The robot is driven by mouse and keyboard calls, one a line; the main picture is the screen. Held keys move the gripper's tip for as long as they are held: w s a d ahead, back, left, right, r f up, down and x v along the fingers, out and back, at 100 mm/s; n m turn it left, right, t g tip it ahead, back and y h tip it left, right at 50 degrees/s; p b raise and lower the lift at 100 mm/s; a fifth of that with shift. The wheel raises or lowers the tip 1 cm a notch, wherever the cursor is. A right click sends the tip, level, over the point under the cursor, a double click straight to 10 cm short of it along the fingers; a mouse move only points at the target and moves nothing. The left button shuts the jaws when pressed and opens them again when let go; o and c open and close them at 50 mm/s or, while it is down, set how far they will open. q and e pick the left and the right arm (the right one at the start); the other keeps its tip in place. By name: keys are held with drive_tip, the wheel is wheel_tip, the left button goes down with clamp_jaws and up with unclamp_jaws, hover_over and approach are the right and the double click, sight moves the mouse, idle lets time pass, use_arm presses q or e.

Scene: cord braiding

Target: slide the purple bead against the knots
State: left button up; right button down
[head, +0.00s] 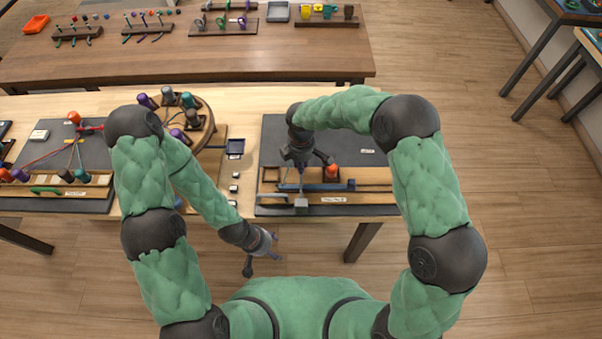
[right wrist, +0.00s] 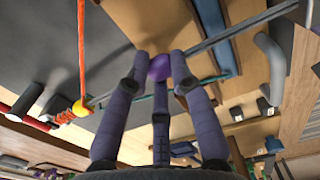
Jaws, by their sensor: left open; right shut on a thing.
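The purple bead (right wrist: 158,67) shows in the right wrist view between the fingertips of my right gripper (right wrist: 161,75), which is shut on it. In the head view my right gripper (head: 301,178) is low over the work board at right, and the bead cannot be made out there. An orange cord (right wrist: 81,48) runs down to a yellow-orange lump (right wrist: 80,108), left of the bead and apart from it. I cannot tell whether this lump is the knots. My left gripper (head: 263,257) is open and empty, in front of the table's near edge.
The dark work board (head: 270,140) carries wooden rails, a blue bar (head: 315,187) and an orange piece (head: 332,171). A round stand (head: 205,113) with coloured bobbins is left of it. Another board (head: 92,143) with coloured cords lies farther left.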

drive_tip(key=w, duration=0.4)
drive_tip(key=shift+w+f, duration=0.2)
drive_tip(key=shift+w, duration=0.2)
drive_tip(key=shift+r, duration=0.3)
drive_tip(key=shift+w+f, duration=0.15)
drive_tip(key=shift+w, duration=0.1)
drive_tip(key=c, duration=1.1)
unclamp_jaws()
wheel_tip(320, 180, up, 12)
